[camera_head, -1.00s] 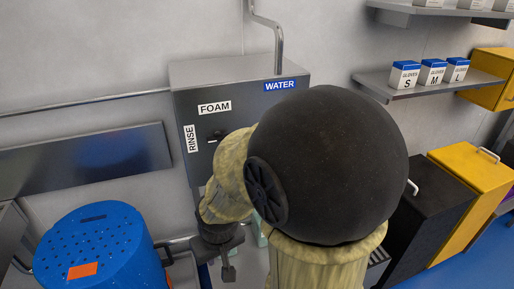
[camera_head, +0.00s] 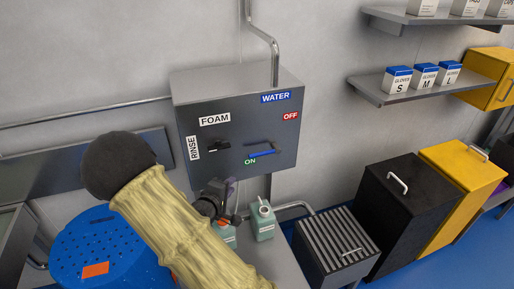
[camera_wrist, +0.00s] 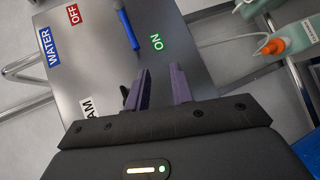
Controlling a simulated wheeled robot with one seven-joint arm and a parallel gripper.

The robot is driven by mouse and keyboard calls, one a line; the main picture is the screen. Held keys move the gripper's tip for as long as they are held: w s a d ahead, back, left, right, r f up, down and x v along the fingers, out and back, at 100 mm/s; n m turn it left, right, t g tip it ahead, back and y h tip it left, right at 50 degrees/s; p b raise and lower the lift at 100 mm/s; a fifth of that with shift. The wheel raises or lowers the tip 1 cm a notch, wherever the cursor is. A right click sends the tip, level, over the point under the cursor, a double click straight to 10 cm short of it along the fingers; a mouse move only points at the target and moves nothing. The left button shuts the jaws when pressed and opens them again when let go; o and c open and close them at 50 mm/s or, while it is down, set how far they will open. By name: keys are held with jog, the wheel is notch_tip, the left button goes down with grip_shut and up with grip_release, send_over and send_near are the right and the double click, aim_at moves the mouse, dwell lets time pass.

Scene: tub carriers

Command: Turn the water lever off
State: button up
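The water lever (camera_head: 262,153) is a blue-handled bar on the front of a grey wall box (camera_head: 240,124). It lies nearly level, its left end beside the green ON label (camera_head: 250,161). The red OFF label (camera_head: 290,116) is above right, below the blue WATER label (camera_head: 275,98). The blue lever also shows in the wrist view (camera_wrist: 127,30), beyond my fingertips. My gripper (camera_head: 226,188) is below and left of the lever, in front of the box's lower part. In the wrist view, its two purple fingers (camera_wrist: 160,80) are apart with nothing between them.
A small black selector (camera_head: 217,146) sits left of the lever, between the FOAM and RINSE labels. A green-white bottle (camera_head: 263,222) stands below the box, near my gripper. A blue perforated tub (camera_head: 110,245) is at lower left. A ribbed grey bin (camera_head: 335,245) is at right.

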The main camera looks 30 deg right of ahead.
aim_at(257, 155)
jog(key=r, duration=0.1)
jog(key=h, duration=0.1)
jog(key=d+r+n+h, duration=0.1)
jog(key=shift+s+d+r, duration=0.1)
jog(key=shift+s+r, duration=0.15)
jog(key=shift+r, duration=0.1)
jog(key=shift+w+d, duration=0.1)
jog(key=p+x, duration=0.1)
jog(key=x, duration=0.4)
jog(key=p+x, duration=0.2)
jog(key=x, duration=0.3)
jog(key=p+x, duration=0.2)
jog(key=x, duration=0.3)
jog(key=shift+w+d+r, duration=0.2)
jog(key=shift+w+d, duration=0.05)
jog(key=shift+d, duration=0.15)
jog(key=shift+w+d+f+p, duration=0.25)
jog(key=shift+w+d+p, duration=0.15)
jog(key=shift+d, duration=0.15)
grip_shut()
